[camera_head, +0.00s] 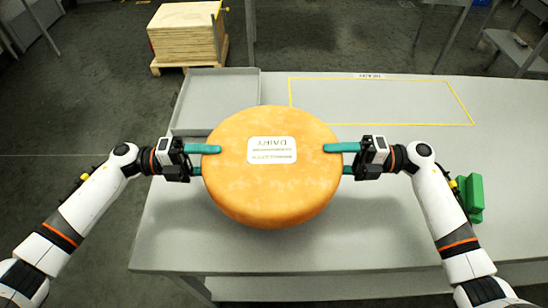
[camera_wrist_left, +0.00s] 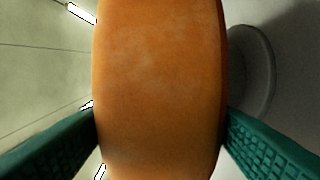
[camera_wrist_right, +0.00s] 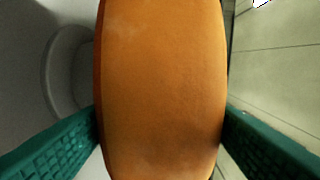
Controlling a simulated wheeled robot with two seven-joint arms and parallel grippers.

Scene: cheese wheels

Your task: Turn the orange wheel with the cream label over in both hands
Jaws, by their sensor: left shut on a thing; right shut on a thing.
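The orange wheel (camera_head: 270,190) is held above the table between my two grippers. Its flat face with the cream label (camera_head: 272,150) is turned up toward the head camera, and the label's print reads upside down. My left gripper (camera_head: 203,160) is shut on the wheel's left edge, one finger over the upper face and one below. My right gripper (camera_head: 341,158) is shut on the right edge in the same way. In the left wrist view the wheel's rim (camera_wrist_left: 160,80) fills the space between the green fingers; the right wrist view shows the rim (camera_wrist_right: 162,90) likewise. The wheel's underside is hidden.
The grey table (camera_head: 390,230) lies below, with a yellow-outlined area (camera_head: 385,102) at its back right, empty. A grey tray (camera_head: 190,103) stands at the back left, partly hidden by the wheel. A green object (camera_head: 471,196) is beyond my right arm. A wooden stack (camera_head: 185,38) stands on the floor behind.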

